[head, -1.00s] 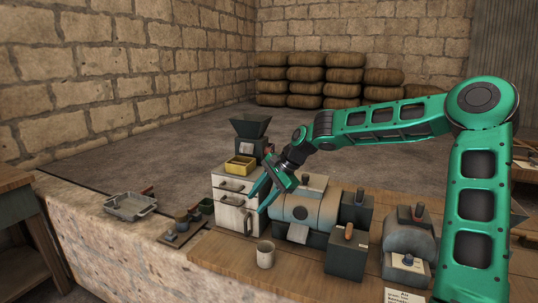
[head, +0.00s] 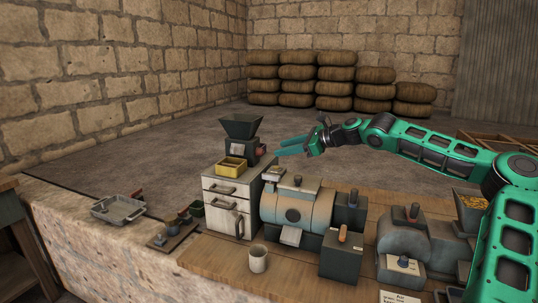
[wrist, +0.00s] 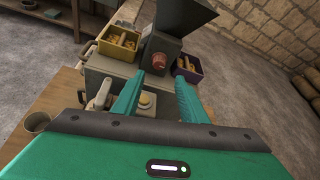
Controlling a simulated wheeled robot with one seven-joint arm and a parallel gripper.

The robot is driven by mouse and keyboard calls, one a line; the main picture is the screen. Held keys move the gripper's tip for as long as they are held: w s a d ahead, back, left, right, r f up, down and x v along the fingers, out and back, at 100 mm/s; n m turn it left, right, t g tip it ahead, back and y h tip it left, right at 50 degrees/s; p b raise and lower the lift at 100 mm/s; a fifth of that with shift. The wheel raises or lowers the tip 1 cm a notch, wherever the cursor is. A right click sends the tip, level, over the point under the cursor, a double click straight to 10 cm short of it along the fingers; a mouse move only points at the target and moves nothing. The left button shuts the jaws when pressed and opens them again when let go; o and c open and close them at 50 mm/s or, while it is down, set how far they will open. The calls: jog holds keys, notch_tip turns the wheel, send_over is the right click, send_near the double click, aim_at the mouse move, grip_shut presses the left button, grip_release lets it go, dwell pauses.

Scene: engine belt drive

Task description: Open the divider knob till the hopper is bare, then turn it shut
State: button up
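The divider is a dark box with a flared hopper (head: 241,126) on top, standing on a pale cabinet. Its red knob (wrist: 158,61) faces my gripper in the wrist view and shows at the box's right side in the head view (head: 261,150). The hopper's inside is too dark in the head view to tell what it holds. My gripper (wrist: 160,78) is open and empty, with its fingers apart and pointing toward the knob. The knob appears between and beyond the fingertips, with no visible contact. In the head view my gripper (head: 279,149) is right of the divider.
A yellow bin (head: 231,168) and a purple bin (wrist: 188,70), both with golden pieces, flank the divider. Grey machines (head: 297,207) with levers stand right of the cabinet (head: 226,223). A cup (head: 258,258) stands in front. A metal tray (head: 118,209) lies at left.

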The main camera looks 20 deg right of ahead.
aim_at(263, 152)
jog(key=x, duration=0.7)
jog(key=shift+w+a+f, duration=0.15)
jog(key=shift+w+a, duration=0.1)
jog(key=shift+a, duration=0.05)
grip_shut()
